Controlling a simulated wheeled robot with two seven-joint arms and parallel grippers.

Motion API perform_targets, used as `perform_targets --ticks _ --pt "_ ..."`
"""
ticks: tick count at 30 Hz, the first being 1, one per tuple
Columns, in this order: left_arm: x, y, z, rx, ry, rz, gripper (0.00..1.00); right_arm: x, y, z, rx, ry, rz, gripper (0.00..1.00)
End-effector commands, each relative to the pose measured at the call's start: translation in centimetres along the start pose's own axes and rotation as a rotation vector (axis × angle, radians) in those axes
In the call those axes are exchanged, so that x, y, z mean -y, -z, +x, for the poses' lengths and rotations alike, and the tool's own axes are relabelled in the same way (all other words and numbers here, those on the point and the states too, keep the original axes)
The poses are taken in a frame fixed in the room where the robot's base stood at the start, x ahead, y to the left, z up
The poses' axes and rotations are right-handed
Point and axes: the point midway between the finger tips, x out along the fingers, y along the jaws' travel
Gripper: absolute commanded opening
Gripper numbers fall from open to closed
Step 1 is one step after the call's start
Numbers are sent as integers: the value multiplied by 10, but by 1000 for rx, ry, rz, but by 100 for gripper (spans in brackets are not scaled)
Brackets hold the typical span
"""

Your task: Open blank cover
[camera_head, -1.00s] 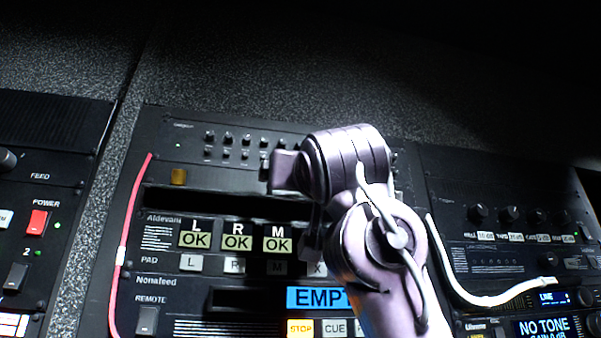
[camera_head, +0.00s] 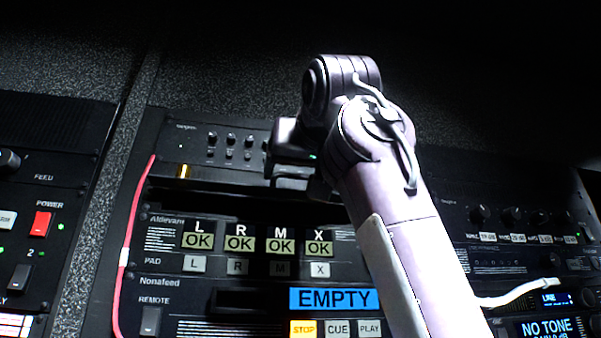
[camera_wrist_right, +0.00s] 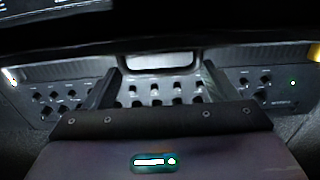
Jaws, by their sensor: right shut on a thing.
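The blank cover (camera_head: 225,178) appears as a dark strip with a small yellow mark at its left end, below the row of knobs and above the Aldevan panel. A dark gap runs under it. My right gripper (camera_head: 285,180) is at the strip's right part, shut on it; the fingertips are largely hidden by the hand and arm. In the right wrist view, my gripper (camera_wrist_right: 160,88) shows two dark fingers on either side of a row of knobs. A pale rounded opening lies beyond them; I cannot tell what it belongs to. My left gripper is out of view.
Knobs (camera_head: 230,140) sit just above the strip. The Aldevan panel (camera_head: 165,235) with OK displays and the Nonafeed unit with an EMPTY display (camera_head: 333,299) lie below. A red cable (camera_head: 131,220) runs down the left; a white cable (camera_head: 520,292) is at right.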

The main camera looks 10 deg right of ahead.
Motion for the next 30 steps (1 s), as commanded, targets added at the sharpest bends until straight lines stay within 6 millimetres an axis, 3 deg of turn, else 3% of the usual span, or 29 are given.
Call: perform_targets --ticks 13,14,16,25,30 --pt "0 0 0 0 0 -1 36 0 4 -2 24 3 0 57" --pt "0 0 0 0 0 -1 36 0 4 -2 24 3 0 81" --pt "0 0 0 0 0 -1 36 0 4 -2 24 3 0 89" --pt "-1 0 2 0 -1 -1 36 0 2 -3 27 2 -1 89" --pt "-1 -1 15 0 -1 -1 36 1 0 -25 24 3 -1 89"
